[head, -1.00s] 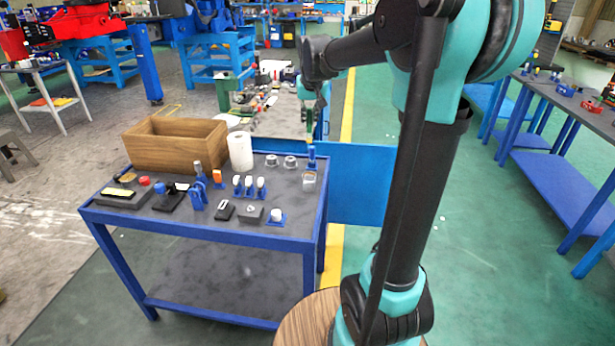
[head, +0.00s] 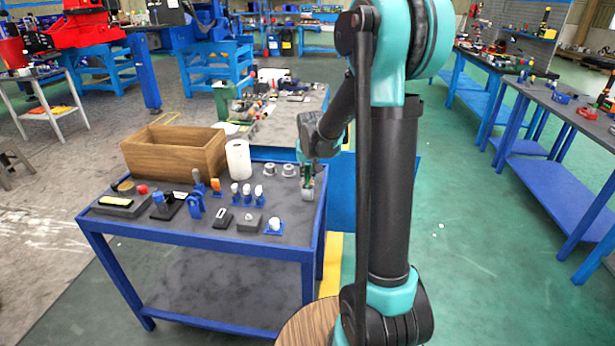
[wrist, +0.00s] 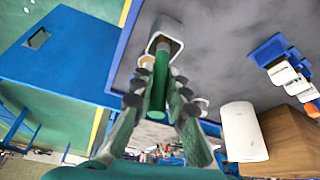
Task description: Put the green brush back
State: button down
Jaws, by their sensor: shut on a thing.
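The green brush (wrist: 160,78) is between the two fingers of my gripper (wrist: 158,98) in the wrist view, and they are shut on it. Its far end points into the mouth of a pale, square-rimmed holder (wrist: 164,32) near the table's blue edge. A brownish part shows at that mouth; how deep the brush sits in it I cannot tell. In the head view my gripper (head: 308,180) is low over the right back part of the table, right at the holder (head: 308,195), and mostly hides the brush.
The dark-topped blue table (head: 180,235) also carries a wooden box (head: 175,155), a white roll (head: 238,160), two small grey rings (head: 280,170), and several small blue-and-white items (head: 247,195). A blue panel (wrist: 65,60) stands beside the table's edge.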

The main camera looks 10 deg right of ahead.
jog(key=shift+f, duration=0.55)
jog(key=c, duration=1.5)
grip_release()
jog(key=shift+f, duration=0.15)
jog(key=v, duration=1.2)
jog(key=s+d+f, duration=0.2)
jog(key=s+f, duration=0.5)
jog(key=s, duration=0.6)
jog(key=s+d+f, duration=0.2)
jog(key=s+f, duration=0.4)
jog(key=s, duration=0.6)
jog(key=shift+s+f, duration=0.35)
jog(key=shift+d, duration=0.15)
